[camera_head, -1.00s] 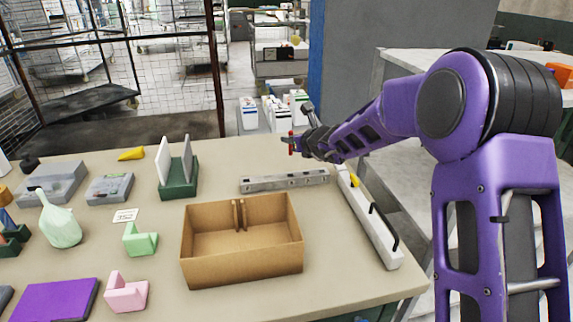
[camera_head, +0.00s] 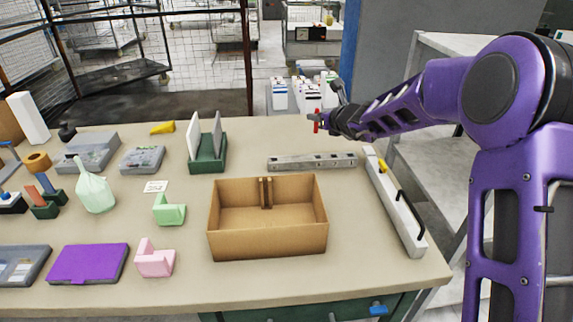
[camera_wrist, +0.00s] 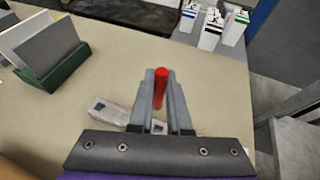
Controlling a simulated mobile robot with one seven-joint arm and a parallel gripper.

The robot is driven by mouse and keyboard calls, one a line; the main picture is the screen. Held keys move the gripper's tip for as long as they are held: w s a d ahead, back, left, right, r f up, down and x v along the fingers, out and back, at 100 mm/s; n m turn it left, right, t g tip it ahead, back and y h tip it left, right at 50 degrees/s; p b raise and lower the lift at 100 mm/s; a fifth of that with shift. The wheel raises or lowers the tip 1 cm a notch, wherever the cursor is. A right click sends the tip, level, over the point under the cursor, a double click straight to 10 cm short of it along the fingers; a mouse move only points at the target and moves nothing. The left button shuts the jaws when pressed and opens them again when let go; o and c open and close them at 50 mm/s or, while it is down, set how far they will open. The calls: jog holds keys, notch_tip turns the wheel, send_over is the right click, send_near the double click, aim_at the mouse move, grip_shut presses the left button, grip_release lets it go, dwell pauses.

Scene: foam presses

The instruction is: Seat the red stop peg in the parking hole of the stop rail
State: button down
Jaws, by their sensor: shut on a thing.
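The red stop peg (camera_head: 316,120) is held upright between the fingertips of my gripper (camera_head: 318,122), above the far right part of the table. In the wrist view the peg (camera_wrist: 160,87) shows red between the two grey fingers of my gripper (camera_wrist: 161,88). The stop rail (camera_head: 312,162) is a grey metal bar with several holes in its top, lying on the table below and nearer than the peg. In the wrist view the rail (camera_wrist: 108,110) is partly hidden behind my fingers. Which hole is the parking hole I cannot tell.
An open cardboard box (camera_head: 268,240) stands in front of the rail. A white bar with a black handle (camera_head: 395,205) lies along the right table edge. A green rack (camera_head: 208,160) holding two panels stands left of the rail. The table behind the rail is clear.

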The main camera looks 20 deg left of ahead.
jog(key=s+a+r+n+g+y+p, duration=0.25)
jog(key=a+n+g, duration=0.35)
jog(key=a, duration=0.3)
jog(key=s+f+n+g, duration=0.1)
jog(key=f, duration=0.1)
jog(key=s+a+f+g+y, duration=0.1)
jog(key=f, duration=0.2)
jog(key=s+f+n+g, duration=0.1)
jog(key=f, duration=0.2)
jog(key=shift+s+a+f+n+y, duration=0.15)
jog(key=shift+a+n+y, duration=0.1)
jog(key=shift+n+y, duration=0.1)
jog(key=shift+f+b, duration=0.35)
jog(key=shift+f, duration=2.2)
jog(key=c, duration=0.9)
grip_release()
jog(key=shift+r, duration=0.1)
jog(key=shift+o, duration=0.2)
jog(key=shift+r, duration=0.1)
